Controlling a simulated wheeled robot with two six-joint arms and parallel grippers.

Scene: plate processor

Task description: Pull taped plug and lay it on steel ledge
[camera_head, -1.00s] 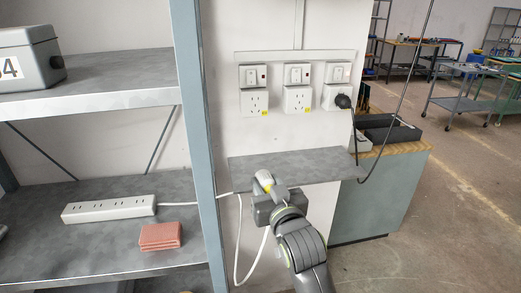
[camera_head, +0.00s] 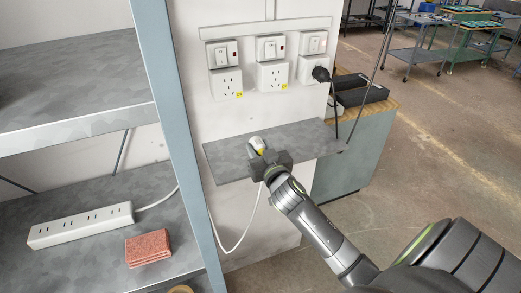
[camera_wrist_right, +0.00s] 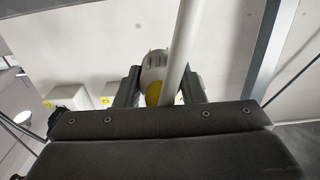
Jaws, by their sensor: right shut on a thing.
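The white plug (camera_head: 256,143) with yellow tape is held in my right gripper (camera_head: 260,155). In the head view it shows over the left half of the grey steel ledge (camera_head: 310,138); I cannot tell whether it touches the ledge. In the right wrist view the plug (camera_wrist_right: 155,66) sits between the two dark fingers of the right gripper (camera_wrist_right: 160,86), with the white cable (camera_wrist_right: 184,45) running up past it. In the head view the cable (camera_head: 250,222) hangs in a loop below the ledge. My left gripper is not in view.
Several wall sockets (camera_head: 271,76) with switches are above the ledge; a black plug (camera_head: 321,74) sits in the right one. A blue-grey shelf post (camera_head: 172,130) stands left of the ledge. A white power strip (camera_head: 82,225) and a reddish block (camera_head: 148,248) lie on the lower shelf.

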